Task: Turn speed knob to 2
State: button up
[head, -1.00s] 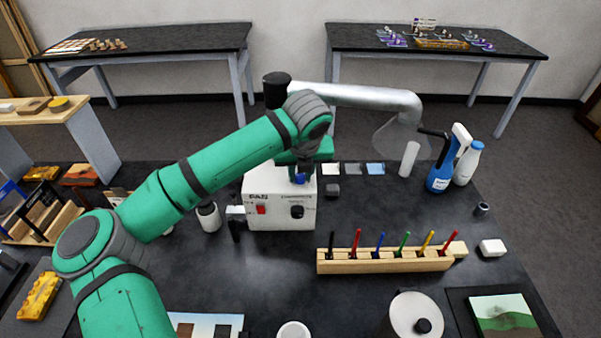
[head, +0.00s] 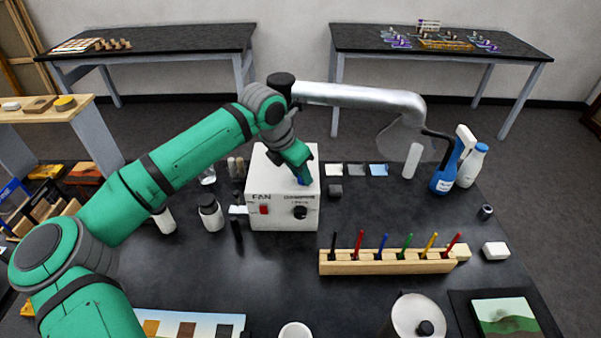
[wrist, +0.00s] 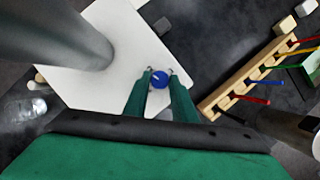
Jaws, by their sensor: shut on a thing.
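The white fan control box (head: 280,221) stands on the dark table, with a red switch (head: 263,209) and a black knob (head: 300,212) on its front. A blue knob (head: 303,182) is on its top; the wrist view shows the knob (wrist: 159,78) with a pale mark on it. My gripper (wrist: 158,76) reaches down from above and is shut on the blue knob, one finger on each side. In the head view my gripper (head: 301,179) hides part of the knob. I cannot read numbers around it.
A silver extraction pipe (head: 360,95) rises behind the box. A wooden rack (head: 385,262) with coloured sticks lies to the front right. A blue bottle (head: 445,172) stands at the right. The table between box and rack is clear.

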jog(key=shift+w+a+m+g+h, duration=0.15)
jog(key=shift+m+g, duration=0.2)
jog(key=shift+m, duration=0.6)
jog(key=shift+w+a+m+g+h, duration=0.15)
jog(key=shift+m+g, duration=0.2)
jog(key=shift+m, duration=0.6)
jog(key=shift+s+d, duration=0.15)
jog(key=o, duration=1)
jog(key=shift+a+r, duration=0.2)
jog(key=shift+r, duration=0.2)
jog(key=v, duration=1)
jog(key=shift+s+f, duration=0.1)
